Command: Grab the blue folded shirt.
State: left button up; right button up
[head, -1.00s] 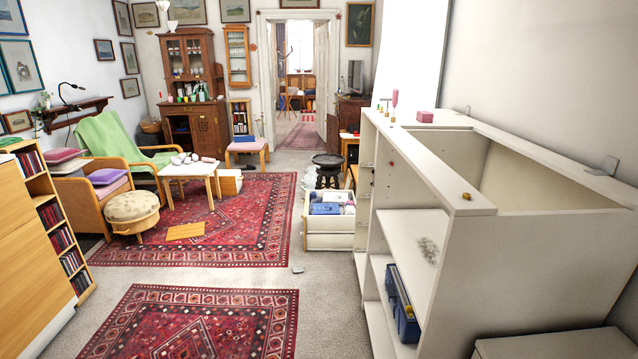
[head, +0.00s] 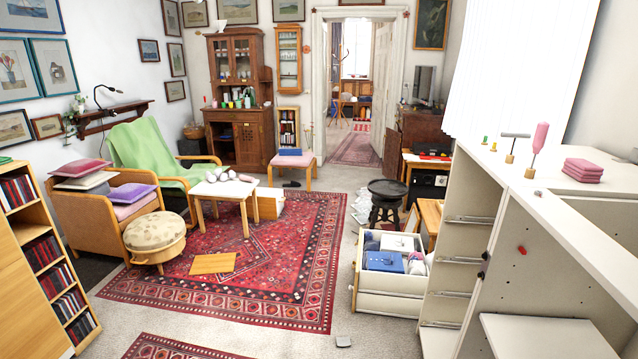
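A flat blue folded item (head: 385,262), which looks like a folded shirt, lies in the open white drawer box (head: 390,304) on the floor right of the middle. White and grey items lie around it in the box. Another flat blue item (head: 290,152) rests on the pink-topped stool (head: 291,162) near the cabinet; I cannot tell whether it is cloth. Neither of my grippers is in view.
A tall white shelf unit (head: 560,240) stands close at the right, with a pink folded stack (head: 582,170) on top. A dark round stool (head: 387,196) stands behind the drawer box. Red rug (head: 290,270) and carpet are mostly clear. A bookcase (head: 30,290) stands at left.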

aim_at(383, 262)
jog(key=z, duration=0.2)
jog(key=i, duration=2.3)
jog(key=z, duration=0.45)
